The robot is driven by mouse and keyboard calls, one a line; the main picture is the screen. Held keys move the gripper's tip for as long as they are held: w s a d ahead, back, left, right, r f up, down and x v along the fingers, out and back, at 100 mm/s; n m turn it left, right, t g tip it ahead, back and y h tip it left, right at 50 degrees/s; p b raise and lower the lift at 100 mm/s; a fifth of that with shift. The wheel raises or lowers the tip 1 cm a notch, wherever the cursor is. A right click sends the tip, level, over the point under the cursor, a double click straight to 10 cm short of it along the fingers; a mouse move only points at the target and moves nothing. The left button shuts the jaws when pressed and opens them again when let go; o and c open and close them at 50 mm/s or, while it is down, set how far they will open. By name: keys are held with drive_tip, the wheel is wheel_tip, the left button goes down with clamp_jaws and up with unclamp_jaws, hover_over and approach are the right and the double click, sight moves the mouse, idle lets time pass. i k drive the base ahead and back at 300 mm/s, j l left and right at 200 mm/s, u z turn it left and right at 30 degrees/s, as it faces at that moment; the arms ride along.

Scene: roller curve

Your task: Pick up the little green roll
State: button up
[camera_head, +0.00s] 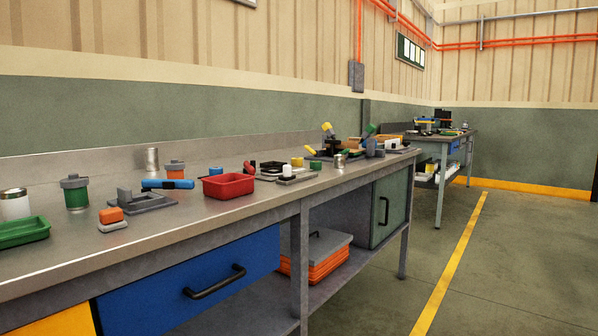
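A long grey metal workbench (170,232) runs from the near left toward the back right, with many small items on it. No single thing is clearly the little green roll. A small green tilted piece (370,130) sticks up among dark items near the bench's far end. A small low green thing (314,165) lies near the bench's middle, too small to make out. A green upright cylinder with a grey top (76,196) stands at the left. My gripper is not in view.
A green tray (22,232), a red bin (229,186), a grey fixture with a blue-handled tool (168,184) and an orange-and-white block (112,220) stand on the bench. Drawers and a lower shelf are below. A second bench (445,140) stands behind. The floor at right is clear.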

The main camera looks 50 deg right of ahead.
sight(316, 166)
drive_tip(key=z, duration=1.55)
drive_tip(key=i+l+u, duration=0.1)
drive_tip(key=i+l, duration=0.15)
drive_tip(key=i+l+u, duration=0.15)
drive_tip(key=l, duration=0.35)
drive_tip(key=i, duration=0.1)
